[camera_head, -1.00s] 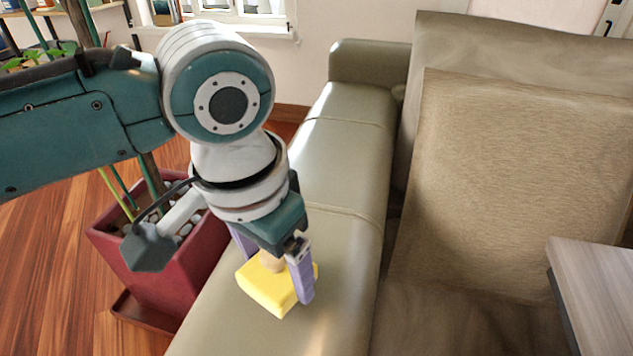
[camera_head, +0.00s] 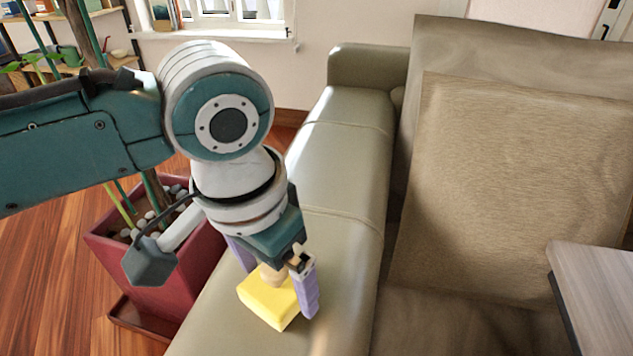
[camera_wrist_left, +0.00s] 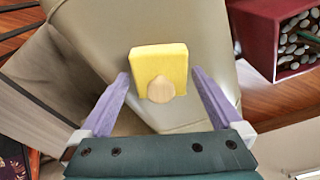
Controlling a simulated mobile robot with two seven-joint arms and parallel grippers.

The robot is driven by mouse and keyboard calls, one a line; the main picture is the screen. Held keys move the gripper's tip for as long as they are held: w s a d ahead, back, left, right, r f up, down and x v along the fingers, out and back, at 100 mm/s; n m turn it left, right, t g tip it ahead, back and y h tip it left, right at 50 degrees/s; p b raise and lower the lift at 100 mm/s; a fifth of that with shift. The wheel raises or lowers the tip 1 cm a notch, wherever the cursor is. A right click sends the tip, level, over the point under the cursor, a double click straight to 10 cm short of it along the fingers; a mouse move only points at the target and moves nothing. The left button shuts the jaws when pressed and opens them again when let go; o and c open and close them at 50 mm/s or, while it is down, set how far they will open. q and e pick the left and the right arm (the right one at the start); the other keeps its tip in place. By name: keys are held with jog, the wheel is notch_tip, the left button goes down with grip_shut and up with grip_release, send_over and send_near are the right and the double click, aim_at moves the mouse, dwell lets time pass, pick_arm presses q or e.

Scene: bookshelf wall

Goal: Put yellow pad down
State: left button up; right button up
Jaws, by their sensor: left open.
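The yellow pad (camera_head: 270,302) is a thick block with a round wooden knob on top. It lies on the greenish-grey sofa armrest (camera_head: 338,180), near its front end. My left gripper (camera_head: 277,280) is above and around the pad, its purple fingers on either side of the knob. In the left wrist view the pad (camera_wrist_left: 160,62) sits just beyond the fingertips of my gripper (camera_wrist_left: 160,82). The fingers are spread wide, with a gap on both sides of the knob. My right gripper is not in view.
A red planter (camera_head: 165,270) with pebbles and green stems stands on the wood floor left of the armrest. A large brown cushion (camera_head: 520,180) leans on the sofa at right. A grey tabletop (camera_head: 605,275) juts in at lower right. The far armrest is clear.

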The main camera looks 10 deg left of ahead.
aim_at(267, 292)
pick_arm(q)
notch_tip(267, 292, up, 11)
jog(key=s+p, duration=0.1)
jog(key=p, duration=0.3)
jog(key=s+d+f+t+h, duration=0.2)
jog(key=s+h, duration=0.1)
jog(key=s, duration=0.5)
jog(key=s+a+f+n+y, duration=0.1)
jog(key=s+a+n+y, duration=0.1)
jog(key=s+a, duration=0.5)
jog(key=a+y, duration=0.1)
jog(key=a, duration=0.2)
jog(key=shift+n, duration=0.4)
